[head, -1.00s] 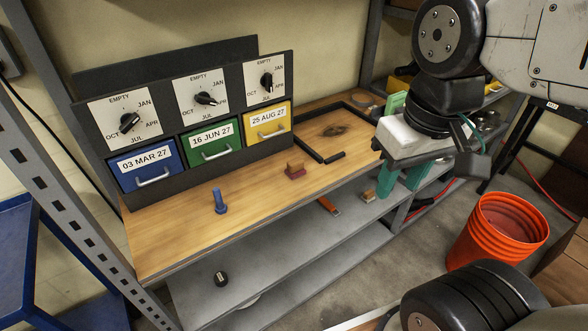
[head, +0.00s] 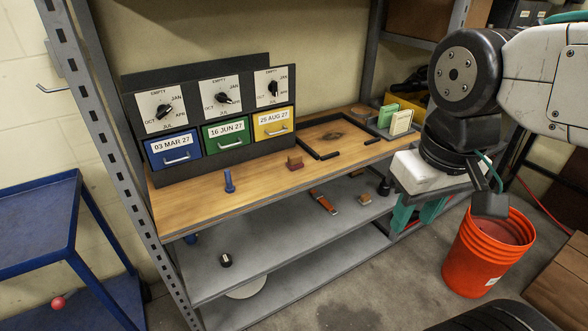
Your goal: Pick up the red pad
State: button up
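A small dark red pad (head: 296,166) with a brown block-like top sits on the wooden bench top (head: 200,200), in front of the yellow drawer. My gripper (head: 416,217) hangs at the right, beyond the bench's right front side and well apart from the pad. Its two teal fingers point down with a gap between them, and I see nothing held there. The pad is in plain view.
A drawer cabinet (head: 215,115) with dials stands behind the pad. A blue peg-like item (head: 229,181) stands to its left, and a black frame (head: 345,148) lies to its right. An orange bucket (head: 470,265) stands on the floor at right.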

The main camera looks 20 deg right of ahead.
aim_at(294, 162)
jog(key=u, duration=0.1)
jog(key=i, duration=1.2)
jog(key=z, duration=0.75)
